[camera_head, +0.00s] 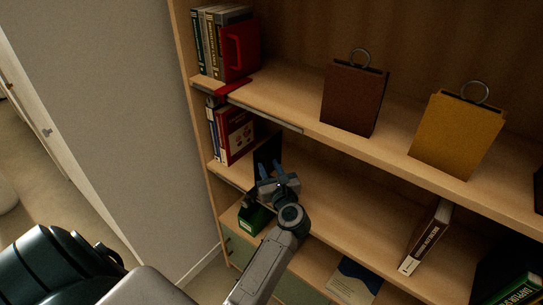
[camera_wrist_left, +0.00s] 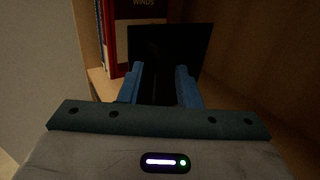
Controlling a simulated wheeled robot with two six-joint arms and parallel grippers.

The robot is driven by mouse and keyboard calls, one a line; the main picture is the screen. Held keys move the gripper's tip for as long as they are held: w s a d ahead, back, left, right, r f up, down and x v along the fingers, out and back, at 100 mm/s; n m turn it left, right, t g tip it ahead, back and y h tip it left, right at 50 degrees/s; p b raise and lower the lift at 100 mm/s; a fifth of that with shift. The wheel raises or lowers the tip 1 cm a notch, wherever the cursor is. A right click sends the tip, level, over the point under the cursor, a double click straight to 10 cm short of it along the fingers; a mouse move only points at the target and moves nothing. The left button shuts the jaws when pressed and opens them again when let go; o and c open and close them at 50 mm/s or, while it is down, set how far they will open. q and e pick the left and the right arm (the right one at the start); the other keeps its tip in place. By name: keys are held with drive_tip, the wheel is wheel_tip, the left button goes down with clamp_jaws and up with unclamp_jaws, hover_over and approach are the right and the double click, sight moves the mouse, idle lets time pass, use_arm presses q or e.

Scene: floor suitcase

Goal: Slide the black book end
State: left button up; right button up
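The black book end (camera_head: 267,148) stands upright on the middle shelf, right of a red book (camera_head: 236,132). In the left wrist view it is a dark upright plate (camera_wrist_left: 180,42) straight ahead, with the red book (camera_wrist_left: 128,40) at its left. My left gripper (camera_head: 274,170) is in front of it, partly covering its lower part. Its two blue fingers stand apart in the left wrist view (camera_wrist_left: 159,72), with their tips close to the plate. I cannot tell whether they touch it. My right gripper is not in view.
A red book end (camera_head: 241,50) holds books on the upper shelf. Brown (camera_head: 353,97) and yellow (camera_head: 456,132) ringed objects stand there too. A leaning book (camera_head: 427,237) is farther right on the middle shelf, with bare shelf (camera_head: 345,200) between. A green box (camera_head: 253,217) sits below.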

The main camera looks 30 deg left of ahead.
use_arm(q)
drive_tip(key=shift+w+a, duration=0.2)
drive_tip(key=shift+a, duration=0.15)
drive_tip(key=shift+s+r, duration=0.1)
drive_tip(key=shift+c, duration=0.2)
clamp_jaws()
drive_tip(key=shift+a, duration=0.1)
drive_tip(key=w+a, duration=0.1)
drive_tip(key=a, duration=1.1)
drive_tip(key=shift+a, duration=0.4)
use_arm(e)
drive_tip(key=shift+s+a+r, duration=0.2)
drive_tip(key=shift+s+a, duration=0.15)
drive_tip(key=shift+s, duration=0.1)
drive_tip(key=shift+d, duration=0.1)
